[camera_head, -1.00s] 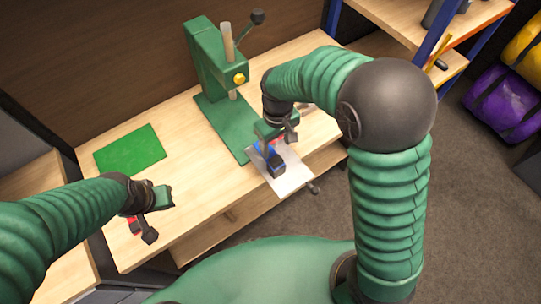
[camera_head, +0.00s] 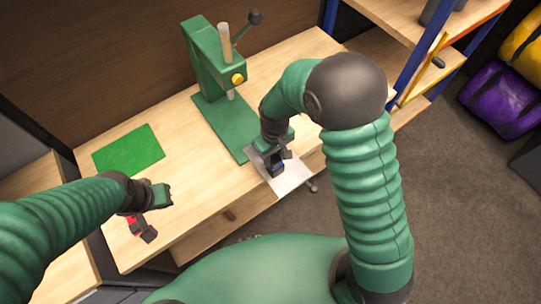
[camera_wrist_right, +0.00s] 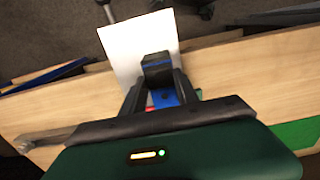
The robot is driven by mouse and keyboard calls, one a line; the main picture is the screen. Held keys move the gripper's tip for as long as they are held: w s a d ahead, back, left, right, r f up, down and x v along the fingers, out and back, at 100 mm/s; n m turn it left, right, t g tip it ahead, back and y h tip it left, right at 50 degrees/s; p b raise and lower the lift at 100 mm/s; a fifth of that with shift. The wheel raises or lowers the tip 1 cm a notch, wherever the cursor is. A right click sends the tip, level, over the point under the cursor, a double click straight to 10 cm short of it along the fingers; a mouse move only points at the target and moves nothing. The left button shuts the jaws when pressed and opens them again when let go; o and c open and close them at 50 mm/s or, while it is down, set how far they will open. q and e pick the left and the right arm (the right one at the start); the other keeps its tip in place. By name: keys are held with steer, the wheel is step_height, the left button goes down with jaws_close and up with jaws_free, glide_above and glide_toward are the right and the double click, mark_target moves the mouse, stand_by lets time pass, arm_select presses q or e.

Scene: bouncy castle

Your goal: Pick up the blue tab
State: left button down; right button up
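The blue tab (camera_wrist_right: 165,98) shows between the two dark fingers of my right gripper (camera_wrist_right: 159,88) in the right wrist view. The fingers stand apart on either side of it. I cannot see whether they touch it. In the head view a little blue (camera_head: 277,169) shows under my right gripper (camera_head: 283,156), over a pale metal plate (camera_head: 290,181) at the bench's front edge. The gripper hides most of the tab there. My left gripper (camera_head: 156,212) hovers over the left part of the bench, near a small red part (camera_head: 134,225); its finger gap is unclear.
A green lever press (camera_head: 216,85) stands on the wooden bench (camera_head: 190,160) behind my right gripper. A green mat (camera_head: 128,150) lies at the left. A shelf (camera_head: 400,30) stands at the back right, with purple (camera_head: 500,100) and yellow bags beyond. The bench between mat and press is clear.

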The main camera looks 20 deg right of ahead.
steer(key=shift+d, duration=0.1)
jaws_close()
steer(key=shift+r, duration=0.1)
